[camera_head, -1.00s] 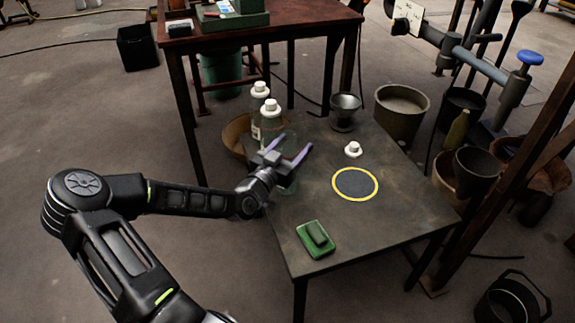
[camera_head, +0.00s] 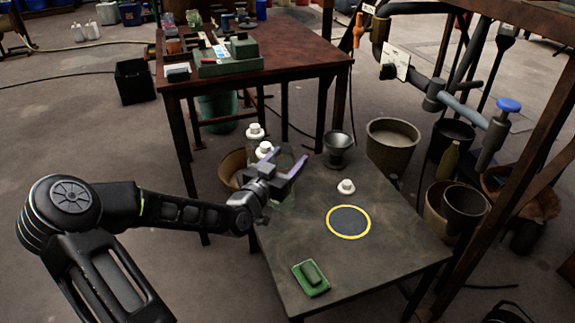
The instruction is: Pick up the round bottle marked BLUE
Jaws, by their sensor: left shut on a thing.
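My left gripper (camera_head: 282,166) has its purple-edged fingers around a clear glass bottle (camera_head: 284,158) above the left side of the low dark table (camera_head: 300,235). That bottle is faint, and I cannot read a mark on it. Two white-capped bottles stand close behind the gripper, with caps at the rear bottle (camera_head: 255,131) and the nearer bottle (camera_head: 264,149). Their bodies are largely hidden by the gripper and glass, and no BLUE label can be read. A separate white stopper (camera_head: 346,187) sits on the table to the right. My right gripper is out of view.
The taller red-brown table (camera_head: 300,65) is behind. Buckets (camera_head: 393,143) and pipework stand right.

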